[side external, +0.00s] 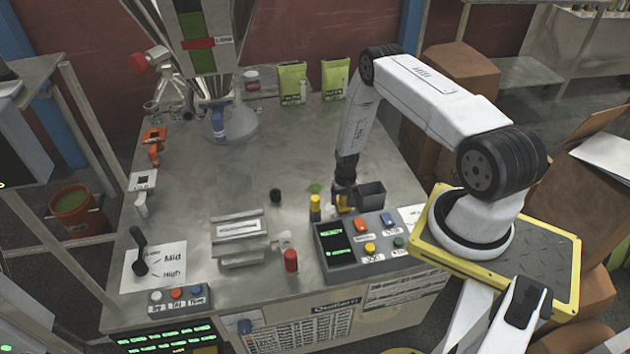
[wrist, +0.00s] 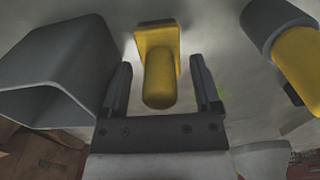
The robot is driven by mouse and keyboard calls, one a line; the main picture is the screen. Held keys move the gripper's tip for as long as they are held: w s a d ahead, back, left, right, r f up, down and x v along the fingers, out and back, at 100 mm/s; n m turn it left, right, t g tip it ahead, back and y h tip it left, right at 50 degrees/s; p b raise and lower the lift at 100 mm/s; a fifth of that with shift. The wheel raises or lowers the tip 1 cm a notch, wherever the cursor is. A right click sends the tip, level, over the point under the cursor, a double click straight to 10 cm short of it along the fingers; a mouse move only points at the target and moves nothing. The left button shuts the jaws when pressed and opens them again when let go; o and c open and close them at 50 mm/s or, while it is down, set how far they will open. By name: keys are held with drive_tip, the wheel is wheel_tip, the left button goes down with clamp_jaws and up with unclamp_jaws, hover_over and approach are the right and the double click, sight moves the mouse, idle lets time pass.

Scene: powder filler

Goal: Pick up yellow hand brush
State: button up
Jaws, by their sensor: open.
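The yellow hand brush (wrist: 160,80) shows in the wrist view as a rounded yellow handle on a squarish yellow block. It lies between the two dark fingers of my gripper (wrist: 160,66), which are apart with visible gaps on both sides. In the side view my gripper (side external: 345,186) points down low over the table, and the brush (side external: 342,206) is a small yellow patch at its tip, partly hidden by it. I cannot see bristles.
A dark grey open box (side external: 371,194) stands close on the right; in the wrist view it (wrist: 55,65) is left of the fingers. A yellow cylinder with a dark part (side external: 315,208) is close on the other side. A control panel (side external: 340,262) lies in front.

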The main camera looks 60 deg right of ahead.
drive_tip(key=shift+f, duration=0.2)
idle(0.4)
clamp_jaws()
